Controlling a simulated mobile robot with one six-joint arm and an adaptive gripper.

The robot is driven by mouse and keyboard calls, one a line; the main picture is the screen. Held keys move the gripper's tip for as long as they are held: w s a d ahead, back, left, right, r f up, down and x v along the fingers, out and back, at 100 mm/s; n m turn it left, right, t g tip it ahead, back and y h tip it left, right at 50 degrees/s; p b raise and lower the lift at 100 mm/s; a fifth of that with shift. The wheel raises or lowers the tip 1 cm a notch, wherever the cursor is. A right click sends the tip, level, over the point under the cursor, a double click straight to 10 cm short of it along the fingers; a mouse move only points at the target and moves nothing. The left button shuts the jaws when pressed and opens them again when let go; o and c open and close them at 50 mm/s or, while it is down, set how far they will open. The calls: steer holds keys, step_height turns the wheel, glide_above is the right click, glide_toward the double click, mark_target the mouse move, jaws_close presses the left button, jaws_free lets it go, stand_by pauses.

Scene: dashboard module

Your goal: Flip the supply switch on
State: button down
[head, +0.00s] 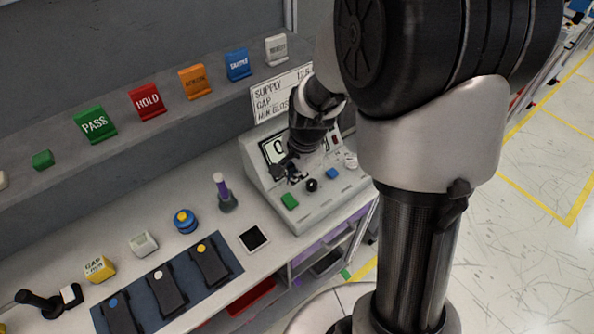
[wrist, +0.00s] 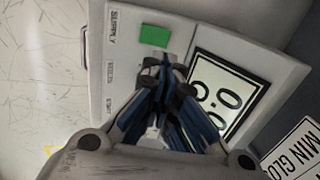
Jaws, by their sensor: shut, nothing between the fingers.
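The grey test console (head: 322,208) stands at the right end of the bench. A green rocker-like piece (head: 289,201) is at the left of its sloped front. In the wrist view the same green piece (wrist: 154,36) sits beside a printed SUPPLY label (wrist: 114,28); I cannot tell which way it is tipped. The console display (wrist: 228,95) reads what looks like 0.0. My gripper (head: 290,173) is over the console front, before the display, shut and empty. In the wrist view its fingertips (wrist: 166,84) are apart from the green piece and cover part of the panel.
A black knob (head: 312,185) and a blue button (head: 332,173) are on the console to the right of the green piece. A purple-topped bottle (head: 223,190) and a dark-screened pad (head: 253,239) stand left of the console. A sign (head: 268,97) is behind it.

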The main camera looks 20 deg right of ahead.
mark_target(292, 196)
steer(key=f+b, duration=0.1)
steer(key=f, duration=0.1)
steer(key=w+f, duration=0.1)
steer(key=f, duration=0.2)
steer(key=f+b, duration=0.1)
steer(key=f, duration=0.2)
steer(key=shift+w+a+f+b, duration=0.15)
steer(key=shift+w+a+b, duration=0.1)
steer(key=shift+w+b, duration=0.05)
steer(key=shift+p, duration=0.8)
steer(key=p, duration=0.3)
steer(key=shift+w+a+g, duration=0.1)
steer(key=shift+w+g, duration=0.1)
steer(key=shift+g, duration=0.2)
steer(key=shift+f, duration=0.35)
steer(key=shift+s, duration=0.15)
